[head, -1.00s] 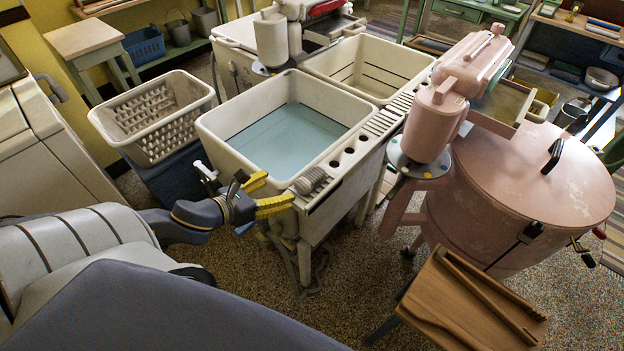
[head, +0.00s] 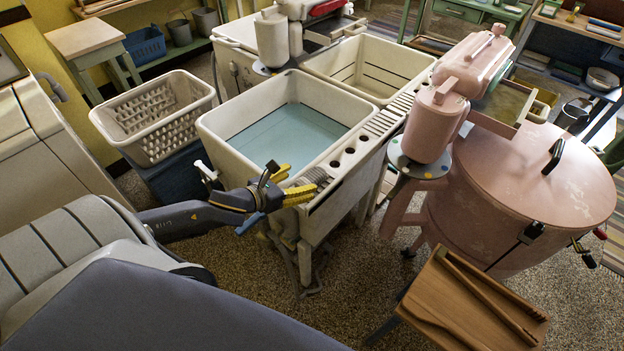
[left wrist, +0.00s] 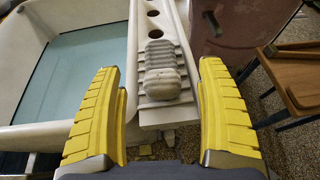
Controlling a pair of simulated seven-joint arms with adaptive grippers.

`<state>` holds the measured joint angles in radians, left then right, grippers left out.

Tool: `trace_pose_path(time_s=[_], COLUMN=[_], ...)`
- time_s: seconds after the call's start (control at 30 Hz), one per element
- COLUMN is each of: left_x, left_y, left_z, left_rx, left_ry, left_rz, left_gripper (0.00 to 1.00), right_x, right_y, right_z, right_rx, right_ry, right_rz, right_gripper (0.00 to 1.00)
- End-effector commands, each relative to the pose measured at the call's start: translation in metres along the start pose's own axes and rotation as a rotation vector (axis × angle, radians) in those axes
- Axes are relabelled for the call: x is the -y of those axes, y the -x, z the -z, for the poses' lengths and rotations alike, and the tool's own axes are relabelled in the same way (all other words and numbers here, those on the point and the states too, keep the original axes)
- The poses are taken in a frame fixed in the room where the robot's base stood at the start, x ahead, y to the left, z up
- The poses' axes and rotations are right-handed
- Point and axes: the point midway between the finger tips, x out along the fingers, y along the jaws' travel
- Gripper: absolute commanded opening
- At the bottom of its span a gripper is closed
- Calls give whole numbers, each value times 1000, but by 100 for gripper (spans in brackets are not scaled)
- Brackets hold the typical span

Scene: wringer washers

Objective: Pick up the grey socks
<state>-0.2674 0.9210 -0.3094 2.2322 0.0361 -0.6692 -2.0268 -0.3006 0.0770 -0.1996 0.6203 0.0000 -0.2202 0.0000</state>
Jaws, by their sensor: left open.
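The grey socks (left wrist: 161,70) are a small rolled, ribbed bundle on the ledge at the near corner of the wash tub, lying on its ridged part. In the head view the bundle (head: 317,176) shows just beyond my left gripper's fingertips and is partly covered by them. My left gripper (head: 287,187) is open, with yellow fingers. In the left wrist view its fingers (left wrist: 160,112) stand apart to either side, with the bundle ahead between their lines and nothing held. My right gripper is not in view.
The white double tub (head: 222,130) holds bluish water in its near basin. A white laundry basket (head: 150,118) stands on the left.

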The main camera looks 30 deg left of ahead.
Motion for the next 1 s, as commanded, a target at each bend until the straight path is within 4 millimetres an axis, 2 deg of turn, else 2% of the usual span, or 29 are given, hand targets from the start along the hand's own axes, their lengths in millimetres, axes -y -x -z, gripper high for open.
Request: trace_pose_path(time_s=[0.17, 0.5, 0.9, 1.0], left_x=[0, 0, 0, 0], left_y=[-10, -46, -52, -52], left_z=[-1, -1, 0, 0], left_rx=[2, 2, -1, -1], left_ry=[2, 2, 0, 0], left_rz=[-1, 0, 0, 0], left_gripper=[74, 74, 74, 63], right_x=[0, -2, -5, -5], right_y=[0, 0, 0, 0], right_z=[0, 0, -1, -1], right_rx=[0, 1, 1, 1], right_ry=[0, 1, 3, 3], right_rz=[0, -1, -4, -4], right_gripper=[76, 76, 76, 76])
